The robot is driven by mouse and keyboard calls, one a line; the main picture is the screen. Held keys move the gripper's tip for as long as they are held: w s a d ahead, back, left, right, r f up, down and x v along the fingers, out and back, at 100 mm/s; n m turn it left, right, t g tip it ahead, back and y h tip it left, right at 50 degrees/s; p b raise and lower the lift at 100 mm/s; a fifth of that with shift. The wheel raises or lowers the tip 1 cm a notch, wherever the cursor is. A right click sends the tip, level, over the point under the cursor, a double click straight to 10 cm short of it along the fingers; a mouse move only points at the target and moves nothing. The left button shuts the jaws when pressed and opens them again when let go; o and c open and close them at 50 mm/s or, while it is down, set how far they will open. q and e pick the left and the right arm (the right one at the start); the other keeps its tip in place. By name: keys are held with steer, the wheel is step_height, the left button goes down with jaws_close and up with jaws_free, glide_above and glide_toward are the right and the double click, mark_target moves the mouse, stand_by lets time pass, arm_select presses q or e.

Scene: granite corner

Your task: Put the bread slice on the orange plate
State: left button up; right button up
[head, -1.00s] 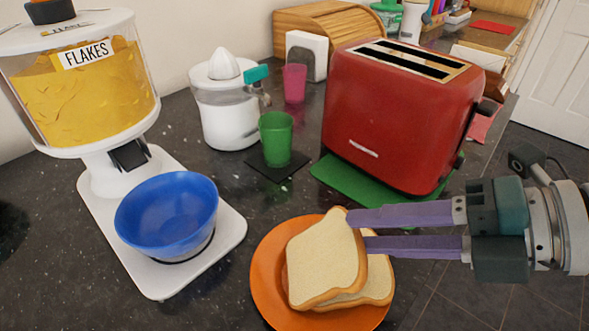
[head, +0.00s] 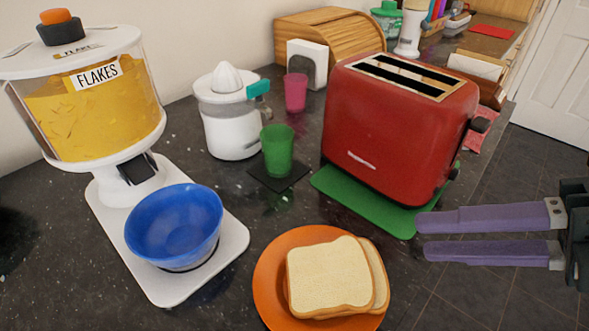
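Two bread slices lie stacked on the orange plate (head: 268,262) at the bottom middle of the head view. The upper bread slice (head: 328,274) lies about flat, and the lower slice (head: 380,278) shows at its right edge. My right gripper (head: 420,236) is to the right of the plate, apart from the bread. Its two purple fingers point left with an empty gap between them. My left gripper is not in view.
A red toaster (head: 395,130) stands on a green mat (head: 365,200) behind the plate. A blue bowl (head: 173,225) sits on the flakes dispenser's white base (head: 228,238) to the left. A green cup (head: 278,150) and a white juicer (head: 226,120) stand farther back. The counter's right edge lies near my gripper.

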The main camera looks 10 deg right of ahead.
arm_select(q)
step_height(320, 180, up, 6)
steer(key=p, duration=0.4)
arm_select(e)
steer(key=r, duration=0.1)
steer(key=d+r, duration=0.1)
steer(key=r, duration=0.1)
steer(key=s+r, duration=0.1)
steer(key=r, duration=0.1)
steer(key=shift+d+r, duration=0.25)
steer(key=shift+d, duration=0.05)
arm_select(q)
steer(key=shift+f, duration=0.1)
